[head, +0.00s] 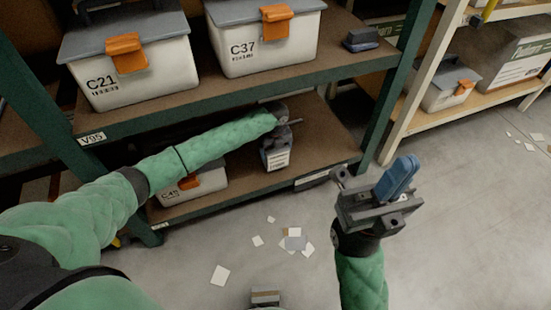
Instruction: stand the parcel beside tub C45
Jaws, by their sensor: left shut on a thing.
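Tub C45 (176,198) is a pale tub with an orange latch on the lower shelf, at its left end. My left forearm hides much of its upper part. My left gripper (279,130) reaches in over the lower shelf, to the right of the tub, and is shut on the parcel (277,158). The parcel is small and dark with a white printed label and looks upright. A gap separates it from the tub. I cannot tell whether its base touches the shelf. My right gripper (378,200) is outside the rack, with a blue piece at it; its jaw opening is unclear.
Tubs C21 (130,80) and C37 (262,48) stand on the shelf above, with a small dark blue object (361,39) at its right. A green post (392,95) bounds the rack on the right. Paper scraps (295,243) lie on the floor.

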